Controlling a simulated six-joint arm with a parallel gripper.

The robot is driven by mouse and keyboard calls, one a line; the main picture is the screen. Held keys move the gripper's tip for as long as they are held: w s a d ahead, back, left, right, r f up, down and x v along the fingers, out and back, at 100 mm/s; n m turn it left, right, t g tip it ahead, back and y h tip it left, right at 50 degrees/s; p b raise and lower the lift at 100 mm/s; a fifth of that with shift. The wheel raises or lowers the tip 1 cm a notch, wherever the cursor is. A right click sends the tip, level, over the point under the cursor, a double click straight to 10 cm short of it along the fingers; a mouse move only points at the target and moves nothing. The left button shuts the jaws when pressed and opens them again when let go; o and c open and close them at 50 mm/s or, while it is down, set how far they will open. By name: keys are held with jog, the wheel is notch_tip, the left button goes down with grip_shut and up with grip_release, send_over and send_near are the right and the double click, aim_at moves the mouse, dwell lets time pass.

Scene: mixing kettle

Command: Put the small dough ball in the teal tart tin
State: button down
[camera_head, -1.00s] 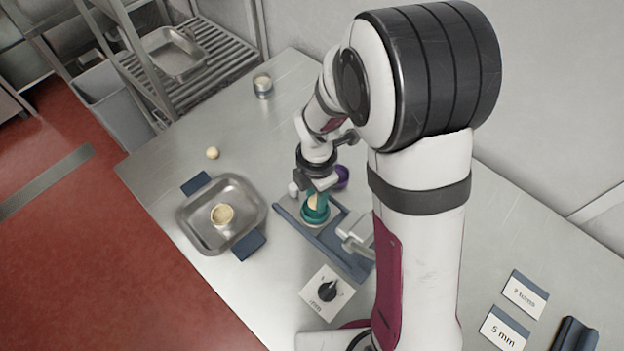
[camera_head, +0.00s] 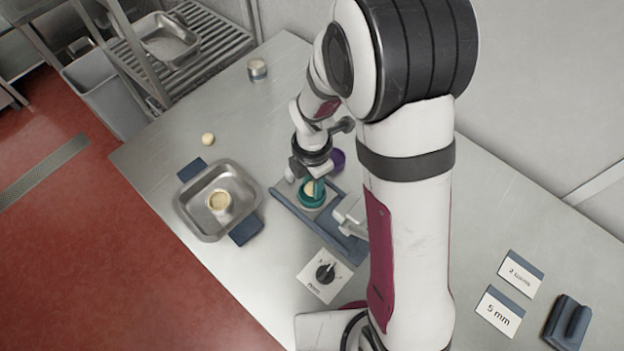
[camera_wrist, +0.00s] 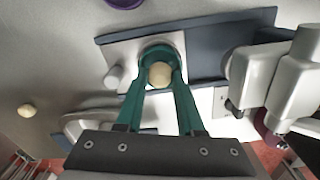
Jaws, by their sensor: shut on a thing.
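The small dough ball (camera_wrist: 159,74) is pale and round. My gripper (camera_wrist: 158,82) has teal fingers and is shut on the ball at its fingertips. The teal tart tin (camera_head: 312,201) stands on the blue-grey press frame, and its rim shows behind the ball in the wrist view (camera_wrist: 158,48). In the head view the gripper (camera_head: 315,187) points down at the tin, with the ball at or just inside its opening. I cannot tell whether the ball touches the tin's floor; fingers and ball hide it.
Another dough ball (camera_head: 208,139) lies on the steel table. A purple tin (camera_head: 337,160) stands just behind the gripper. A dial (camera_head: 325,275) and the press parts (camera_head: 350,215) are close on the near and right sides.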

grip_release()
dwell(0.6)
jog(key=shift+r, duration=3.5)
